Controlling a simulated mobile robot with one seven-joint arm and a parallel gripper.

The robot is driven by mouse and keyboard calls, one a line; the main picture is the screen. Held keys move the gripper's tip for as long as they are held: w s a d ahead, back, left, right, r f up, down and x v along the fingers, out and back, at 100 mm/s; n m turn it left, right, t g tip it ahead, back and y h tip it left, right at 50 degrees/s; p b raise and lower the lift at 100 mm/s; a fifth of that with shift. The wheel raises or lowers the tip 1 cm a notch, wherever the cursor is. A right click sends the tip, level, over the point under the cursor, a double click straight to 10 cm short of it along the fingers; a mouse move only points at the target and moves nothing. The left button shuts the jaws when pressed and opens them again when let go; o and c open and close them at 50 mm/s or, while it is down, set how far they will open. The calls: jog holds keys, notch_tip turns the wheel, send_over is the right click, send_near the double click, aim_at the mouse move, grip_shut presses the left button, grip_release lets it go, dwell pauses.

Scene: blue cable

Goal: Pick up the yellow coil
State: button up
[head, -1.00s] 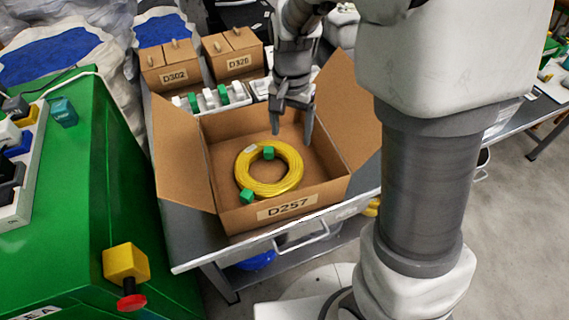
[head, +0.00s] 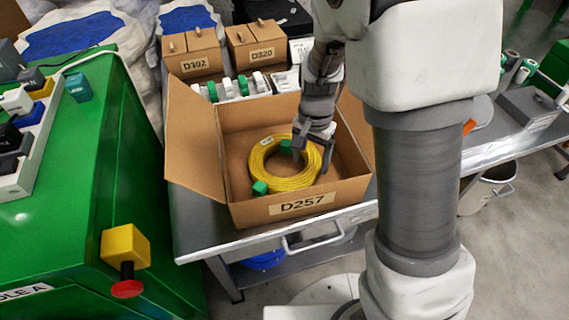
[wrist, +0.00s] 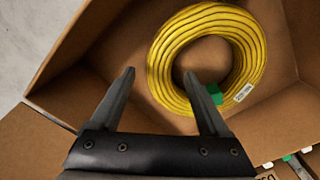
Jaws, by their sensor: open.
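The yellow coil (head: 290,182) lies flat on the floor of the open cardboard box labelled D257 (head: 265,212). It has two green clips and a white tag in view. In the wrist view the coil (wrist: 165,62) is in the upper middle, with one green clip and the white tag showing. My gripper (head: 312,160) is inside the box, over the far right part of the coil. In the wrist view my gripper (wrist: 160,75) is open, its right fingertip over the coil's near edge by the green clip and its left fingertip outside the ring.
The box walls and raised flaps (head: 195,140) stand close around the gripper. Boxes D302 (head: 193,52) and D320 (head: 257,45) stand behind. A green machine (head: 75,190) with a red button is at left.

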aim_at(310, 170)
notch_tip(310, 170, down, 5)
jog(key=shift+w+d+f+b, duration=0.1)
jog(key=shift+w+b, duration=0.05)
jog(key=shift+b, duration=1.05)
grip_shut()
dwell(0.4)
